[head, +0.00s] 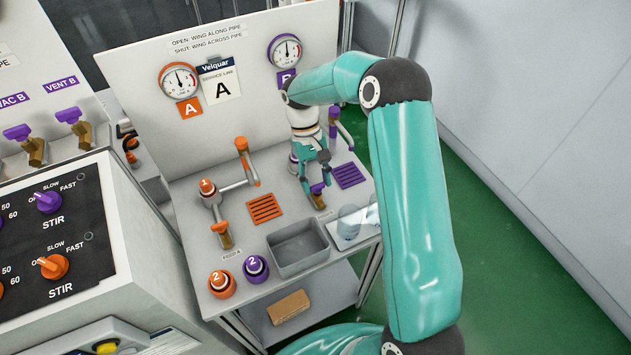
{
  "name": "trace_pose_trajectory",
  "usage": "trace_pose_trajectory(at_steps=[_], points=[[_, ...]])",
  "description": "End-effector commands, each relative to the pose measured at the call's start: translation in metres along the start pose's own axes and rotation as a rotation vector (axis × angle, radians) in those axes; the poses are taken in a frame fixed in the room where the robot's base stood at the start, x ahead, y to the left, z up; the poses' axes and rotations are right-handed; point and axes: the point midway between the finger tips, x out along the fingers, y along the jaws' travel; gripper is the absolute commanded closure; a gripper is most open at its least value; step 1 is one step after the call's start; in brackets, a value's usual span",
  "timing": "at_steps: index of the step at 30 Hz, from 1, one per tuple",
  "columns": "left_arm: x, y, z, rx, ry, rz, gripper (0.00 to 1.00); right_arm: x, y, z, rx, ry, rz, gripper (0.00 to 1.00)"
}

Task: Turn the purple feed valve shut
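The purple feed valve (318,188) stands on the grey bench top, in front of the purple pipework, with its brass body below a purple wing. My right gripper (319,187) reaches down over it from above, with its teal fingers at either side of the wing. The fingers hide part of the wing, so its exact angle is unclear, and I cannot tell whether they press on it. My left gripper is not in view.
An orange feed valve (221,230) and pipework stand to the left. A grey tray (298,249), an orange cap (221,284) and a purple cap (256,268) are near the front edge. A back panel (140,64) with gauges rises behind. Green floor lies right.

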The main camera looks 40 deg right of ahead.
Motion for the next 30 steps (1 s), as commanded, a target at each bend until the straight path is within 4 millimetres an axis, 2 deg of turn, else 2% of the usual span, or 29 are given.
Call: trace_pose_trajectory(at_steps=[1, 3, 12, 17, 20, 30], points=[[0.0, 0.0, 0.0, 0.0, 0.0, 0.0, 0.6, -0.001, 0.0, 0.0, 0.0, -0.001, 0.0, 0.43], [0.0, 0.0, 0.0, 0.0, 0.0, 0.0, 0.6, 0.0, 0.0, 0.001, 0.0, -0.004, 0.0, 0.32], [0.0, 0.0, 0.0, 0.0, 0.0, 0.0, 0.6, 0.002, 0.0, 0.002, 0.0, -0.011, 0.001, 0.32], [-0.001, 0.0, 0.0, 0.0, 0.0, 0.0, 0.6, -0.007, 0.0, 0.002, 0.0, -0.01, 0.001, 0.32], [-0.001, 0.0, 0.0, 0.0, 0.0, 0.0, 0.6, -0.021, -0.001, 0.001, 0.0, -0.008, 0.0, 0.32], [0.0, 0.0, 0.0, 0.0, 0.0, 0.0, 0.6, -0.088, -0.001, -0.001, 0.0, -0.006, 0.001, 0.32]])
